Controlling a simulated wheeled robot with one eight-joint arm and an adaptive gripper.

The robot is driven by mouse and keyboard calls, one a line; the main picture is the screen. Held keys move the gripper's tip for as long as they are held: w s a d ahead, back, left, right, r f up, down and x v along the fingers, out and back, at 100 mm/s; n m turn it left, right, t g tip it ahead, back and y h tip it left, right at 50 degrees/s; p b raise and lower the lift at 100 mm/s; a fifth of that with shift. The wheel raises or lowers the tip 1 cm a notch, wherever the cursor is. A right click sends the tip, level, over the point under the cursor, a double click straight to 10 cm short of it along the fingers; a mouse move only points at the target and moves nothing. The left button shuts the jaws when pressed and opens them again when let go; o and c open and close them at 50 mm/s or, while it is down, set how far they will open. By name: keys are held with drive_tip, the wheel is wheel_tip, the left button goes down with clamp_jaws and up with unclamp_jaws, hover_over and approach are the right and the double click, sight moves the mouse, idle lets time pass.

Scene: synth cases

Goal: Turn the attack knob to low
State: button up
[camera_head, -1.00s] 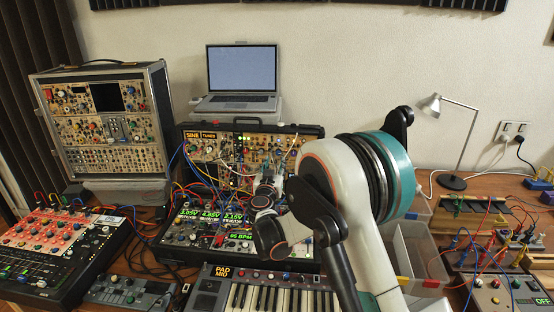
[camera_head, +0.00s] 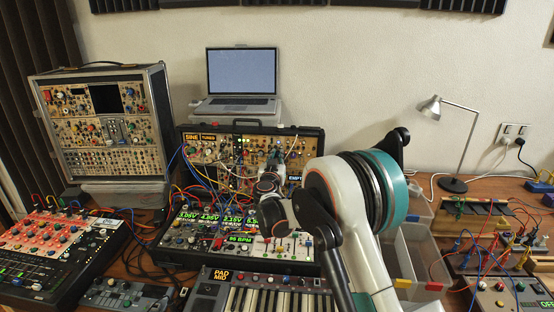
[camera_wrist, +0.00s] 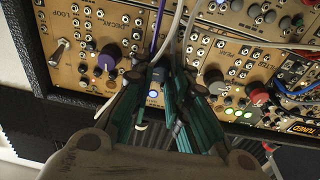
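My gripper (camera_wrist: 160,84) is at the knob panel (camera_wrist: 240,50) of the modular case, seen tilted and upside down in the wrist view. Its two teal fingers stand apart, and a dark knob (camera_wrist: 157,76) shows between their tips. I cannot tell whether the fingers touch it. No attack label can be read, so I cannot tell which knob is attack. In the head view, my gripper (camera_head: 277,158) is small and partly hidden at the upright panel of the case (camera_head: 208,146).
Patch cables (camera_wrist: 172,32) cross the panel close to my fingers. A red knob (camera_wrist: 258,97) and lit buttons are nearby. In the head view, a keyboard (camera_head: 270,297) lies in front, a laptop (camera_head: 242,80) stands behind, and clear bins (camera_head: 410,255) are right.

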drive_tip(key=shift+n, duration=0.3)
clamp_jaws()
drive_tip(key=n, duration=0.4)
drive_tip(key=shift+y, duration=0.4)
drive_tip(key=n, duration=0.5)
drive_tip(key=shift+d+y, duration=0.1)
drive_tip(key=shift+y, duration=0.3)
drive_tip(key=n, duration=0.5)
drive_tip(key=shift+y, duration=0.3)
drive_tip(key=shift+n+g+p, duration=0.4)
drive_tip(key=shift+n, duration=2)
drive_tip(key=o, duration=0.9)
unclamp_jaws()
drive_tip(key=shift+c, duration=0.2)
